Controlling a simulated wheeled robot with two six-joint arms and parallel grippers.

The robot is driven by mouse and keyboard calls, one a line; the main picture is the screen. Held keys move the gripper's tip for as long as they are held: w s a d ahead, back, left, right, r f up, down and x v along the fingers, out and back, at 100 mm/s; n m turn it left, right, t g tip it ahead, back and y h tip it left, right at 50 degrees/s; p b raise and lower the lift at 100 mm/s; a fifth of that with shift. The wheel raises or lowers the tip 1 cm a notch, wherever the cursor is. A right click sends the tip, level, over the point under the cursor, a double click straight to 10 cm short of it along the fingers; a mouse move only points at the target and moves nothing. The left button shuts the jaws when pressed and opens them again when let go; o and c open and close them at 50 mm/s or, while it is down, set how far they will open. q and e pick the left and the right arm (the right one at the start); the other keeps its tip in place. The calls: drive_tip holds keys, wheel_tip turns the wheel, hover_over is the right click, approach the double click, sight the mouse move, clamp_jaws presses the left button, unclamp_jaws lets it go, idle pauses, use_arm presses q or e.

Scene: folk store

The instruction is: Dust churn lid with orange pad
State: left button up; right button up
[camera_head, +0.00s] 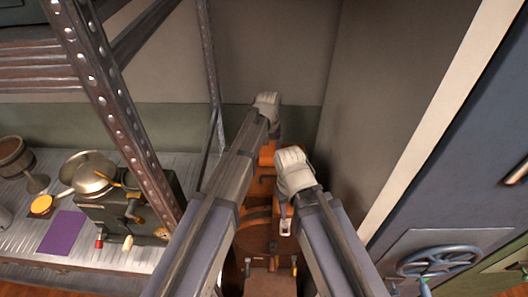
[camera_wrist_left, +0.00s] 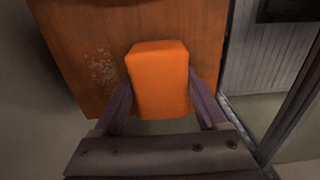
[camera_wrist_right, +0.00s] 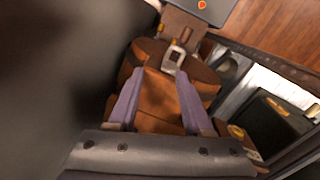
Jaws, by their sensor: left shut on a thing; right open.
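My left gripper (camera_head: 267,108) is the higher, farther one in the head view. It is shut on the orange pad (camera_wrist_left: 158,80), held upright between its fingers in the left wrist view. Behind the pad is a flat brown wooden panel (camera_wrist_left: 70,30), seemingly the churn lid, with a pale speckled dust patch (camera_wrist_left: 103,72) left of the pad. I cannot tell whether the pad touches the panel. My right gripper (camera_head: 293,172) is open, nearer and to the right. Brown wood (camera_wrist_right: 160,105) shows between and below its fingers; no held object is visible.
A metal shelf post (camera_head: 115,95) stands left of my arms. The ribbed counter (camera_head: 30,235) holds a purple cloth (camera_head: 61,232), a pan (camera_head: 90,172) and a dark machine (camera_head: 118,215). A blue door with a handwheel (camera_head: 438,261) is at right. Walls close in behind.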

use_arm(q)
drive_tip(key=shift+w+d, duration=0.1)
drive_tip(key=shift+d, duration=1.5)
use_arm(e)
drive_tip(key=shift+w, duration=0.1)
use_arm(q)
drive_tip(key=shift+d, duration=1.7)
drive_tip(key=shift+d, duration=0.1)
